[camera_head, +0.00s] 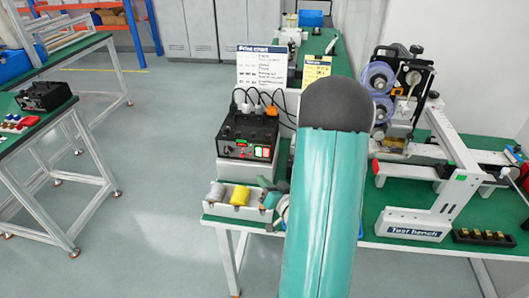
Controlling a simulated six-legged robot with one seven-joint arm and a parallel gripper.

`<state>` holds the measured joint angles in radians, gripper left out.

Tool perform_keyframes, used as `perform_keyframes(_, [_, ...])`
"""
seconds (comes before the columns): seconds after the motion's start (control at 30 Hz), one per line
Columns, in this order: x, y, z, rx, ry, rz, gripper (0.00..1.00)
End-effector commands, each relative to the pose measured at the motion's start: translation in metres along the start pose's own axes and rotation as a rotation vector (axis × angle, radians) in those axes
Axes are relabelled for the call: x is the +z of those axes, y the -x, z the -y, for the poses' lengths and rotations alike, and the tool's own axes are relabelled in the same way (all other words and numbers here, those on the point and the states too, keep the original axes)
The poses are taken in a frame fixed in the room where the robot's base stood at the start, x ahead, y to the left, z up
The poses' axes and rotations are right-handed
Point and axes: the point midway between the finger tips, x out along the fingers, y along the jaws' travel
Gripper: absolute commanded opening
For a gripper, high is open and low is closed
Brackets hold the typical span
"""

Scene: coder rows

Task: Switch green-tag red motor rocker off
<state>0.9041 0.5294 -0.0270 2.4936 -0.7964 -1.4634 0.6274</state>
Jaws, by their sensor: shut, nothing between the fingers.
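A black control box (249,133) stands on a white base on the green bench, left of my arm. Its front has a small red lit spot (243,154) and lit rockers (262,152) in green and red at the right end. Their exact positions and any tag are too small to read. My teal arm fills the middle. The end of my gripper (268,190) shows partly at the arm's left edge, below the box's right front and beside a yellow roll (239,195). It looks shut and empty, apart from the rockers. The rest of it is hidden behind the arm.
A second black box (45,95) sits on the left table. A white tray (224,213) holding grey and yellow rolls is at the bench's front edge. Plugs and cables rise behind the box, below a printed sign (260,66). A test bench frame (414,224) stands right.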

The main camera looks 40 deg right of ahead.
Motion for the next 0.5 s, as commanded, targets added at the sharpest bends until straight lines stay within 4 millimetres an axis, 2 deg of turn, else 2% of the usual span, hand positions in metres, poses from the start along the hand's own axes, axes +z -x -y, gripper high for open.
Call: perform_keyframes(0.5, [-0.029,-0.045,-0.027,-0.003,0.002,0.001,0.0])
